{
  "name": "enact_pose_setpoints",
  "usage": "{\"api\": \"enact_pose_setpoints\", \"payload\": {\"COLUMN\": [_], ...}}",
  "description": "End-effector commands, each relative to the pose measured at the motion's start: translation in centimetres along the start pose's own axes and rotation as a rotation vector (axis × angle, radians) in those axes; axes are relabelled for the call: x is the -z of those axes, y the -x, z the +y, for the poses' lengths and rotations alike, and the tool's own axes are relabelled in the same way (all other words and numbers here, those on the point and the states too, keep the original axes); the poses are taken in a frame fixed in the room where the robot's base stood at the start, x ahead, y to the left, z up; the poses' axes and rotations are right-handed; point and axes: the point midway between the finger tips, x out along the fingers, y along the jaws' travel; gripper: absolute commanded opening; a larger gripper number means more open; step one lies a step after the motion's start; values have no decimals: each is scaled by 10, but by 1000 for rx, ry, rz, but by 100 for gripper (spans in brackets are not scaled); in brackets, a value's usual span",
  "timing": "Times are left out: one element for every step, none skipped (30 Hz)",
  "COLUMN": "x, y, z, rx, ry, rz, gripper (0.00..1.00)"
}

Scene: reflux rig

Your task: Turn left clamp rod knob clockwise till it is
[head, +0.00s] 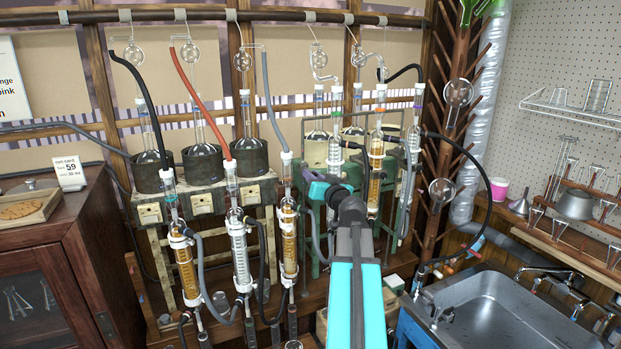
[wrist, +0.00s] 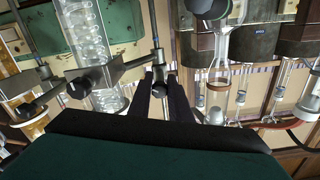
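My gripper (head: 314,187) reaches to the right-hand condenser (head: 289,235) of the front row of three in the head view. In the wrist view its two dark fingers (wrist: 161,100) stand apart, with a small dark clamp knob (wrist: 160,88) on a metal rod showing in the gap. I see no clear contact on the knob. The wrist view also shows a clamp (wrist: 105,76) with a black knob, around a glass coil condenser (wrist: 92,40). Another black clamp knob (wrist: 25,110) is farther left. Which is the left clamp rod knob, I cannot tell; my arm hides part of the rig in the head view.
Flasks on heating mantles (head: 203,160) stand behind the condensers. Red, black and grey hoses (head: 192,100) hang around them. A steel sink (head: 490,310) is at the lower right, and a wooden cabinet (head: 60,250) at the left. In the wrist view, glassware (wrist: 218,75) is close on the right.

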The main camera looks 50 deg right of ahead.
Motion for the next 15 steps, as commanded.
{"api": "enact_pose_setpoints", "payload": {"x": [-6, -3, -2, -2, -2, -2, -2, -2, -1, -1, -1, -1, -1, -1, -1], "y": [10, 4, 2, 1, 0, 0, -1, -1, -1, -1, -2, -2, -2, -2, -2], "z": [-18, -11, -8, -7, -6, -6, -6, -6, -5, -5, -5, -5, -5, -5, -5], "rx": [6, 4, 6, 6, 7, 7, 8, 8, 8, 8, 8, 8, 8, 8, 8], "ry": [1, 0, -1, -2, -3, -5, -7, -10, -16, -21, -28, -37, -45, -55, -69], "rz": [-1, -1, -2, -2, -3, -3, -3, -2, -2, -2, -2, -1, -1, -1, 0], "gripper": [0, 0, 0, 0, 0, 0, 0, 0, 0, 0, 0, 0, 0, 0, 0]}}
